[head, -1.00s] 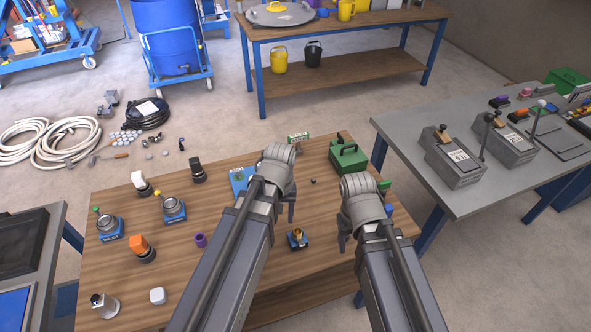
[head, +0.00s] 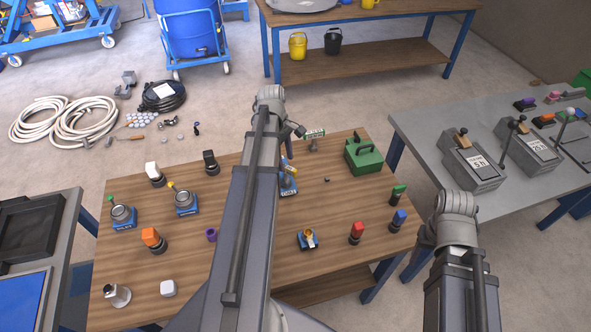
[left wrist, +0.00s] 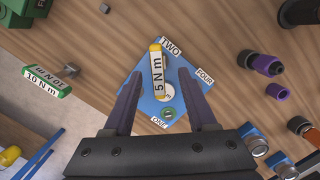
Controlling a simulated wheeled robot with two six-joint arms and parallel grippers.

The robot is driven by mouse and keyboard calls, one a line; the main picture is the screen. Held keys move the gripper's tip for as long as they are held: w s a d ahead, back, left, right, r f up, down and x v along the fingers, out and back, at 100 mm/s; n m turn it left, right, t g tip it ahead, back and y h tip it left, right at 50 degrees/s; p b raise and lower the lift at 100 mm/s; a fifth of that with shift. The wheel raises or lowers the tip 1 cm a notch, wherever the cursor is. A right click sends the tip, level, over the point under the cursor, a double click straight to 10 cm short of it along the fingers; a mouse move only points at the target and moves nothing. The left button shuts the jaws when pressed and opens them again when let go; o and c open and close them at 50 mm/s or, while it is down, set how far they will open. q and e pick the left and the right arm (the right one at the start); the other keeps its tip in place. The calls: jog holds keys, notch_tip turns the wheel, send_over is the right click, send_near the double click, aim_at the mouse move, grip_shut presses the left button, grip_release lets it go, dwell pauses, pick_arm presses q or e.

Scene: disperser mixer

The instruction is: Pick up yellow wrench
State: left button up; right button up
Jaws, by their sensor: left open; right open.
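The yellow wrench (left wrist: 158,72) is a small tool with yellow ends and a white "5 N m" label. In the left wrist view it lies over a blue plate (left wrist: 144,80) marked ONE, TWO and FOUR. My left gripper (left wrist: 160,84) is open, with one dark finger on each side of the wrench, apart from it in the picture. In the head view the left gripper (head: 289,150) is over the back of the wooden table, and my arm hides much of the blue plate (head: 289,188). My right gripper (head: 424,240) is open and empty beyond the table's right edge.
A green "10 N m" wrench (head: 315,134) is at the wooden table's (head: 255,262) back edge, left of a green box (head: 364,156). A grey table (head: 440,140) with boxes stands to the right.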

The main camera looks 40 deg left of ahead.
aim_at(287, 173)
pick_arm(q)
jog(key=shift+d+f+b, duration=0.2)
jog(key=shift+f+b, duration=1.15)
jog(key=shift+b, duration=0.05)
jog(key=f+b, duration=0.5)
jog(key=shift+w+f, duration=0.15)
jog(key=shift+w, duration=0.05)
grip_shut()
